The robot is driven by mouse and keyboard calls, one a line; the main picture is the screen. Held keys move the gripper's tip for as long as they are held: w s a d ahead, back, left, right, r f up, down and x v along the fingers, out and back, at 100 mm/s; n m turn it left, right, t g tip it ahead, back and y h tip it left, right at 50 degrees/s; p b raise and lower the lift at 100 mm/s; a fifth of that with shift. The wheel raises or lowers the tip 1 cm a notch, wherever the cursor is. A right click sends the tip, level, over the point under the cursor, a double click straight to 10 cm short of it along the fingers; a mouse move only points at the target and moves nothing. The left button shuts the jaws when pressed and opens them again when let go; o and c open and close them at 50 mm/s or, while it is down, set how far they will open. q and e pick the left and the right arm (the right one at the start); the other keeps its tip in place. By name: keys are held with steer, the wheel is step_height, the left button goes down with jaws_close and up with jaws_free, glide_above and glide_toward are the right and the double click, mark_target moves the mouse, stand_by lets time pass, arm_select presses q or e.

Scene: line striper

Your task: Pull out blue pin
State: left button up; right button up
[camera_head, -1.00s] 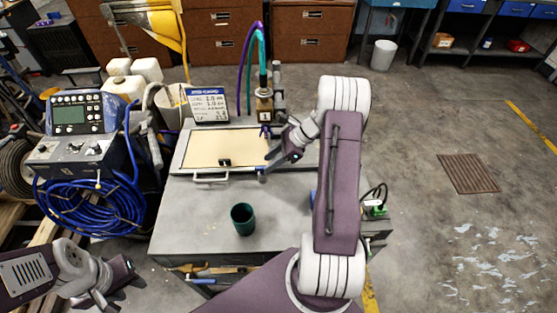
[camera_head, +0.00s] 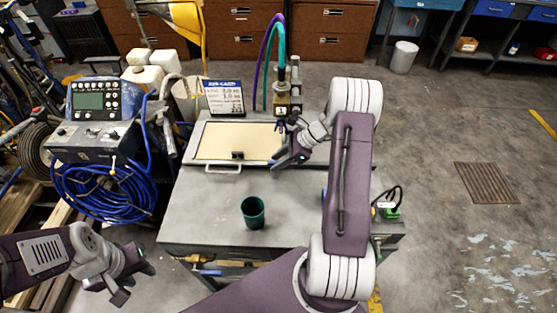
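A small blue piece, which looks like the blue pin (camera_head: 280,126), shows at the front of the brass-coloured valve block (camera_head: 282,104) at the back of the grey cart (camera_head: 205,222). It is too small to make out clearly. My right gripper (camera_head: 276,160) is just in front of and below it, over the right edge of the tan panel. Its fingers are seen edge-on, so I cannot tell if they are apart, or if they touch anything. My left gripper (camera_head: 134,283) is open and empty, low at the left, away from the cart.
A dark green cup (camera_head: 253,212) stands on the cart top. The tan panel (camera_head: 222,141) with a handle lies behind it, and a sign (camera_head: 224,97) stands at the back. Purple and teal hoses rise from the valve block. A control box (camera_head: 94,118) with blue hose is at the left.

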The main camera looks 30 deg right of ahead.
jaws_close()
steer(key=shift+r+p, duration=0.65)
